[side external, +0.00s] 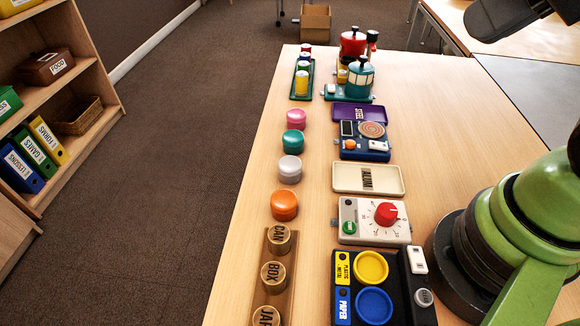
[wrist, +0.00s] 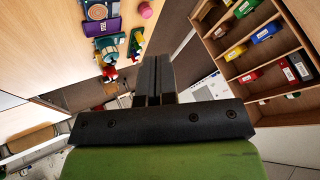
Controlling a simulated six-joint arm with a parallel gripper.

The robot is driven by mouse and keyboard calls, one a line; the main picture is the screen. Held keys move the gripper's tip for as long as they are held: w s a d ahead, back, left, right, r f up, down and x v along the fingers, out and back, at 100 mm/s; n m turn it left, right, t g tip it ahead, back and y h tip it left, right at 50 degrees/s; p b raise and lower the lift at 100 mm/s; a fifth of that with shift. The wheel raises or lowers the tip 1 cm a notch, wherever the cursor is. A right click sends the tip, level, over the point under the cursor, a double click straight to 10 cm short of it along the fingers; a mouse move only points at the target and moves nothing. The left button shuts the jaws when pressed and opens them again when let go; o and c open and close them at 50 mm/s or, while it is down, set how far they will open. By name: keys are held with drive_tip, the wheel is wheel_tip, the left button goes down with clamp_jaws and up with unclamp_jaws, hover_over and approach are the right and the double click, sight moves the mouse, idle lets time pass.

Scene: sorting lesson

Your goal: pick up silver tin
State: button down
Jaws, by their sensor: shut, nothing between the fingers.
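The silver tin (side external: 290,169) is a low, round, pale grey tin standing on the table near its left edge in the side view. It stands in a column of tins, between the teal tin (side external: 295,141) and the orange tin (side external: 284,205). I cannot make out the silver tin in the wrist view. My gripper (wrist: 154,62) shows in the wrist view with its two dark fingers close together, shut and empty. It points out past the table, well away from the silver tin. In the side view its fingers cannot be made out.
A pink tin (side external: 296,118) stands beyond the teal one. Word stamps (side external: 274,275) sit in front of the orange tin. To the right are a beige ALUM tray (side external: 369,179), a purple STEEL tray (side external: 360,112) and several devices. The table (side external: 460,140) is clear further right. Shelves (side external: 75,100) stand left.

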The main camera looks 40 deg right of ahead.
idle(0.4)
drive_tip(key=shift+c, duration=2.3)
unclamp_jaws()
